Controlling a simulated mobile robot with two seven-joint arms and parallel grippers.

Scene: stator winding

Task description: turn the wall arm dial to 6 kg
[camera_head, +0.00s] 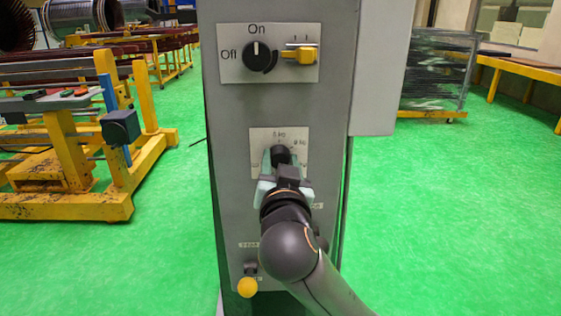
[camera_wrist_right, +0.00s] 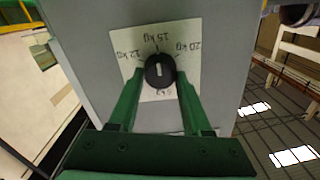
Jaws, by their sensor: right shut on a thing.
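The wall arm dial (camera_head: 281,154) is a round black knob on a white label plate (camera_head: 262,138) on the grey column. In the head view "6 kg" stands above the dial and what looks like "8 kg" at its upper right. My right gripper (camera_head: 280,160) is at the dial from below and hides its lower part. In the right wrist view the dial (camera_wrist_right: 160,70) sits between the green fingers of the gripper (camera_wrist_right: 159,82), shut on it. A short white mark runs up and down on the dial; I cannot tell which label it points to. "12 kg", "15 kg" and "20 kg" show upside down there.
Above on the column (camera_head: 232,110) are a black On/Off knob (camera_head: 259,56) and a yellow switch (camera_head: 300,55). A yellow knob (camera_head: 247,287) sticks out low on the column. A yellow workbench (camera_head: 70,205) stands left. Green floor is open on both sides.

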